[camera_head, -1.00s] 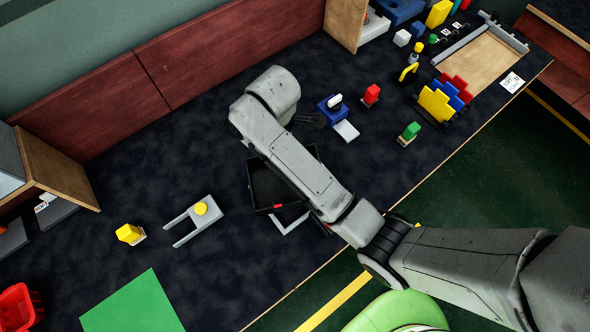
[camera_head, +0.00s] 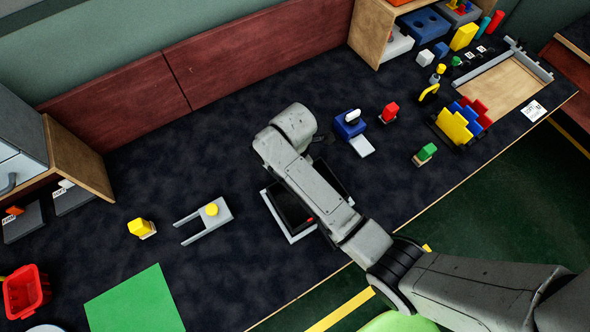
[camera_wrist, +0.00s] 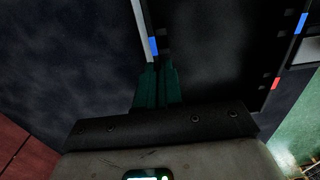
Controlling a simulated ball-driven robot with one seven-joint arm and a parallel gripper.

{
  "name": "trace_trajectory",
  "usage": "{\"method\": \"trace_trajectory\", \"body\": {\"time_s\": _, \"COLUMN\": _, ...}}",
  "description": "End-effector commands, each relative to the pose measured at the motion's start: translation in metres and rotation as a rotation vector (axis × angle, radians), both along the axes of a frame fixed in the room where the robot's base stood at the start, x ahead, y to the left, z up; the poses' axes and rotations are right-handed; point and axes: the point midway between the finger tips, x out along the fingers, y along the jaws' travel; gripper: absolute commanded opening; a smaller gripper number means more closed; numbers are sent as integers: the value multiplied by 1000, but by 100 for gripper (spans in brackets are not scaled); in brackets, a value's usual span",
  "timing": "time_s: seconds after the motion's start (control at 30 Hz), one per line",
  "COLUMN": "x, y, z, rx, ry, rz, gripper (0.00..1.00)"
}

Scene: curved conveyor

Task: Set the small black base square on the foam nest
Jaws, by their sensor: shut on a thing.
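The small black base (camera_head: 294,212) is a shallow dark tray with red and blue marks, partly hidden by my arm in the head view. It lies over the pale foam nest (camera_head: 272,217), whose light border shows along the left and lower sides. In the wrist view my gripper (camera_wrist: 158,68) has its dark green fingers shut on the edge of the base (camera_wrist: 205,50), beside a blue mark. A white strip of the nest (camera_wrist: 140,14) shows left of the fingers. I cannot tell whether the base rests fully in the nest. The fingers are hidden in the head view.
A blue fixture (camera_head: 349,124), red block (camera_head: 390,112) and green block (camera_head: 426,153) stand to the right. The table's front edge is close below the nest.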

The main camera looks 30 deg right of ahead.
Motion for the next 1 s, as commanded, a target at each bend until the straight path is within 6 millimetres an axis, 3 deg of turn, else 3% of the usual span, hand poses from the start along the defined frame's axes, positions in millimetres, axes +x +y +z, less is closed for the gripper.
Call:
{"method": "trace_trajectory", "body": {"time_s": 0.13, "x": 0, "y": -1, "z": -13, "rx": -1, "ry": 1, "rz": -1, "gripper": 0}}
{"method": "trace_trajectory", "body": {"time_s": 0.5, "x": 0, "y": 0, "z": -17, "rx": 0, "ry": -1, "rz": -1, "gripper": 0}}
{"method": "trace_trajectory", "body": {"time_s": 0.53, "x": 0, "y": 0, "z": -16, "rx": 0, "ry": -1, "rz": -1, "gripper": 8}}
{"method": "trace_trajectory", "body": {"time_s": 0.77, "x": 0, "y": 0, "z": -16, "rx": 0, "ry": -1, "rz": -1, "gripper": 30}}
{"method": "trace_trajectory", "body": {"time_s": 1.0, "x": 0, "y": 0, "z": -16, "rx": 0, "ry": -1, "rz": -1, "gripper": 31}}
